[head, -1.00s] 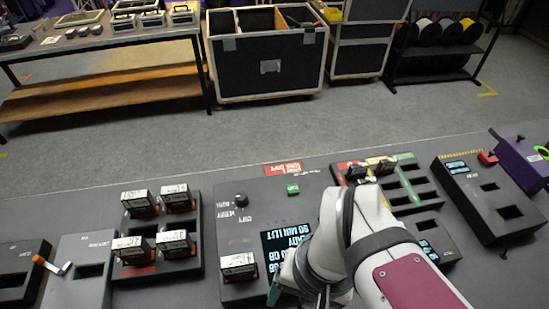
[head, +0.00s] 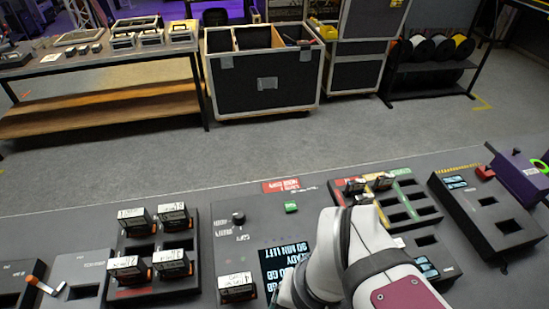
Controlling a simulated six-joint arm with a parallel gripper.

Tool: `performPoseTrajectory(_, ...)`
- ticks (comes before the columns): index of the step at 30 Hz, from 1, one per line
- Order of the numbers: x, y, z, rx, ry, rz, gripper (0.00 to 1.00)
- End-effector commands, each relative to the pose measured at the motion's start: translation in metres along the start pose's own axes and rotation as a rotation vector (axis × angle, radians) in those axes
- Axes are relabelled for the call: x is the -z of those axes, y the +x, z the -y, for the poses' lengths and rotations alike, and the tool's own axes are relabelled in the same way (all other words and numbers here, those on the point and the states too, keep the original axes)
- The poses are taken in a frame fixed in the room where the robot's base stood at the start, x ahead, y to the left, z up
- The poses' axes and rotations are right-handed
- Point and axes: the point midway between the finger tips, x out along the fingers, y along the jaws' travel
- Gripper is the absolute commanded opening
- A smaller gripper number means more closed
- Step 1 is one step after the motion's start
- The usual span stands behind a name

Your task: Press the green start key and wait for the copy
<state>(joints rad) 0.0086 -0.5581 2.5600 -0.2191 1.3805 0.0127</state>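The green start key (head: 291,207) is a small raised button on the dark copy unit (head: 262,226) in the lower middle of the head view. The unit's screen (head: 283,262) shows pale text, partly covered by my arm. A black knob (head: 238,217) sits left of the key. A labelled cartridge (head: 237,286) stands in the unit's lower left. My arm comes in from the lower right and ends near the screen, below the key and apart from it. My gripper's fingers are hidden below the frame or behind my arm.
A holder with several cartridges (head: 137,244) stands left of the unit. A slotted rack (head: 408,193) with a few small items is to the right, beside a dark box (head: 482,215). A red label (head: 281,185) lies behind the key. Cases and a workbench stand beyond the floor.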

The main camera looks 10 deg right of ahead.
Motion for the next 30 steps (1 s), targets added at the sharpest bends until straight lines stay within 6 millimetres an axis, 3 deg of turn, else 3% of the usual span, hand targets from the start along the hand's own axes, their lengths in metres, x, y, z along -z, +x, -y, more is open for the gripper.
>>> performPoseTrajectory(14,0.0000,0.0000,0.0000,0.000,0.000,0.000,0.74)
performPoseTrajectory(26,0.0000,0.0000,0.0000,0.000,0.000,0.000,0.02)
performPoseTrajectory(30,0.0000,0.0000,0.0000,0.000,0.000,0.000,0.00)
